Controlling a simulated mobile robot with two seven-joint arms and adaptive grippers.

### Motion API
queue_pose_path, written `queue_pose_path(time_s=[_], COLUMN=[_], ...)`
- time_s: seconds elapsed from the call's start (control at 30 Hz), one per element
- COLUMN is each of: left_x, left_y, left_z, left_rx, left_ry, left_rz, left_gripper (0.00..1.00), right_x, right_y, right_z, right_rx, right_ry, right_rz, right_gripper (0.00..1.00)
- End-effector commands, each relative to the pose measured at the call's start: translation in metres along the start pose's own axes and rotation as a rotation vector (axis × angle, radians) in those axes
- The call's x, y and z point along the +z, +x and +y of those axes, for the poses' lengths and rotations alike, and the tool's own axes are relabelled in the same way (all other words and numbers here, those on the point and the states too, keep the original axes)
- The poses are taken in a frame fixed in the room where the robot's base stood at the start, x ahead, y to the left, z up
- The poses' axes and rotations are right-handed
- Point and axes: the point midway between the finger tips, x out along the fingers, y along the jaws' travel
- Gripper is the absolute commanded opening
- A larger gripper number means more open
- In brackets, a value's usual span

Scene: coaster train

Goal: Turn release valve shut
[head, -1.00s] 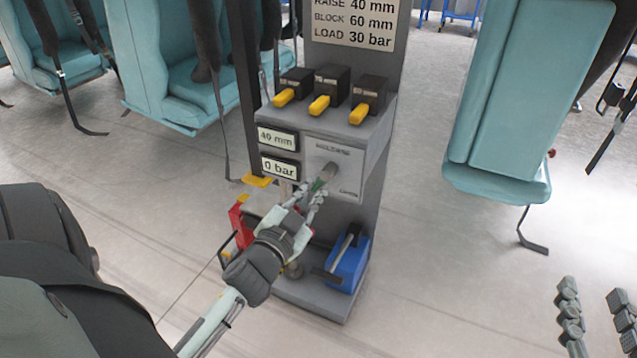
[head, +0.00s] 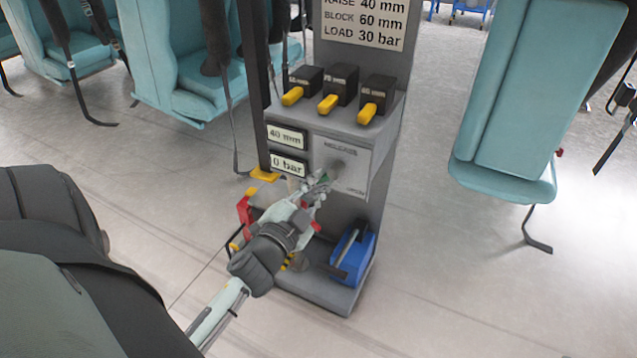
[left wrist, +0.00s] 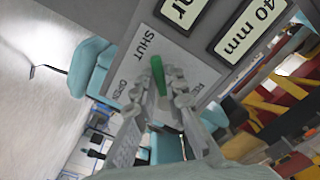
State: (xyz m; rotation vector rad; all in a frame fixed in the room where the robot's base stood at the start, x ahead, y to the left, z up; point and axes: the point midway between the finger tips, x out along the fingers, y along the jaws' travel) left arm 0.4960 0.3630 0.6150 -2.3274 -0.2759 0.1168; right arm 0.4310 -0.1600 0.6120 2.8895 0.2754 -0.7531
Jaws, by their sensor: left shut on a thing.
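The release valve's white plate (head: 357,178) is on the front of a grey console, with a grey round hub near its middle. My left gripper (head: 322,184) reaches it from below and hides part of the plate. In the left wrist view my left gripper (left wrist: 160,88) is shut on the green valve handle (left wrist: 158,72), with a finger on each side. The handle's far end lies near the word SHUT on the plate (left wrist: 172,50); OPEN and RELEASE are also printed there. My right gripper is not in view.
Displays beside the valve read 40 mm (head: 287,137) and 0 bar (head: 289,164). Teal seats (head: 510,110) stand on both sides, with open floor between.

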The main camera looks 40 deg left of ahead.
Motion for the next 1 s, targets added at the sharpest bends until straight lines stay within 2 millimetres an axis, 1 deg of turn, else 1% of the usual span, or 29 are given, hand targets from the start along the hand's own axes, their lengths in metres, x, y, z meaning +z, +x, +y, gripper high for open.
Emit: queue_pose_path(time_s=[0.07,0.1,0.23,0.47,0.57,0.67,0.9,1.0], left_x=[-0.001,-0.001,-0.001,0.0,0.0,0.001,0.001,0.0], left_y=[0.001,0.001,0.0,0.0,-0.003,-0.014,-0.054,-0.066], left_z=[-0.001,-0.001,-0.001,-0.001,0.0,0.0,-0.001,0.0], left_rx=[-0.002,-0.002,-0.002,-0.001,0.0,0.0,-0.001,-0.001], left_ry=[0.004,0.003,0.002,0.0,-0.001,-0.002,-0.002,-0.001], left_rz=[0.002,0.002,0.001,0.001,0.0,-0.003,-0.003,-0.002], left_gripper=[0.0,0.16,0.32,0.32,0.32,0.32,0.32,0.32], right_x=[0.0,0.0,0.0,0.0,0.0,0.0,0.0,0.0], right_y=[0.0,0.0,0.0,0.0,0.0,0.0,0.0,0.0], right_z=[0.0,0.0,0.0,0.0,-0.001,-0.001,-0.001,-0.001], right_rx=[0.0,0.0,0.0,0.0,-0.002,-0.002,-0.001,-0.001], right_ry=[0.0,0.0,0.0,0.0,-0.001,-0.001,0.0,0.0], right_rz=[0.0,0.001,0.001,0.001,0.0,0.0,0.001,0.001], right_gripper=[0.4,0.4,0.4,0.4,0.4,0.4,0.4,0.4])
